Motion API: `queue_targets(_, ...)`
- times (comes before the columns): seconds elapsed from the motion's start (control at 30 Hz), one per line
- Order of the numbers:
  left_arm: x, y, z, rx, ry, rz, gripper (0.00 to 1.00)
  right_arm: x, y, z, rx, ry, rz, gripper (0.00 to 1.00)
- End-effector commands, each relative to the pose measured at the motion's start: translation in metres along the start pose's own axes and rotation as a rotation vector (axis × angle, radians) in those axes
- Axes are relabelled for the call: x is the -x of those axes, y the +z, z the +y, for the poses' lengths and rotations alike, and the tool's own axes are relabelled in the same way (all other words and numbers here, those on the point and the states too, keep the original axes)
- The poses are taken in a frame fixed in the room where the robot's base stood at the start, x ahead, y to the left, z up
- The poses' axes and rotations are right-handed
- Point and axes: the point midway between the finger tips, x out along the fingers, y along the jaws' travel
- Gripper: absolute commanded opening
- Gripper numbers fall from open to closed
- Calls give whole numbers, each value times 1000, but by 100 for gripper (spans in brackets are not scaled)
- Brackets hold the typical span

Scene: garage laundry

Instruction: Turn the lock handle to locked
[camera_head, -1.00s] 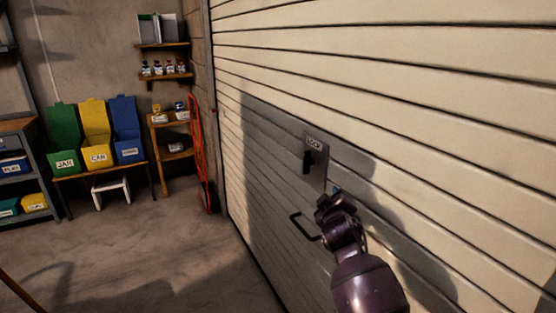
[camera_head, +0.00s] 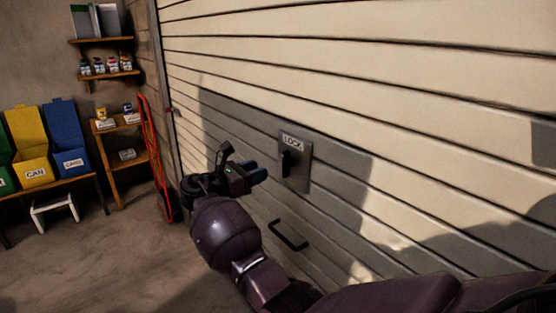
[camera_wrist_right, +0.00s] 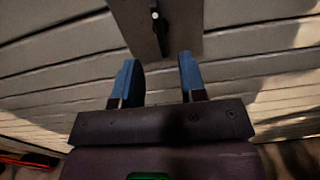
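The lock plate (camera_head: 304,172), grey and labelled LOCK, is fixed to the ribbed garage door. Its black lock handle (camera_head: 288,163) points about straight down. My right gripper (camera_head: 259,173) has blue fingertips and is just left of the plate in the head view, apart from the handle. In the right wrist view the gripper (camera_wrist_right: 158,78) is open and empty. There the handle (camera_wrist_right: 160,32) lies ahead of the gap between the fingers, with its lower end near the fingertip line. My left gripper is not in view.
A black pull handle (camera_head: 288,236) sticks out of the door (camera_head: 400,130) below the lock. A red hand truck (camera_head: 155,160), wooden shelves (camera_head: 125,128) and coloured bins (camera_head: 68,140) stand at the left. The floor (camera_head: 110,260) left of my arm is clear.

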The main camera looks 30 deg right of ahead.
Motion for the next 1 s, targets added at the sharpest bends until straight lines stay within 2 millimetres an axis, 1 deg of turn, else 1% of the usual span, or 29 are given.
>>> queue_targets(0.13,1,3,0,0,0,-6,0,-4,0,0,36,0,1,38)
queue_targets(0.23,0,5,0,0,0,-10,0,-12,-1,0,37,0,2,38)
queue_targets(0.37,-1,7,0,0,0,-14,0,-31,-1,0,36,0,1,38)
queue_targets(0.53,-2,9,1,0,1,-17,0,-61,-2,0,36,1,1,38)
queue_targets(0.7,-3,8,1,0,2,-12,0,-86,-2,1,36,3,1,38)
queue_targets(0.83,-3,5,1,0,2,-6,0,-99,-2,1,35,3,3,38)
queue_targets(1.0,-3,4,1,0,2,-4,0,-107,-1,1,34,5,3,38)
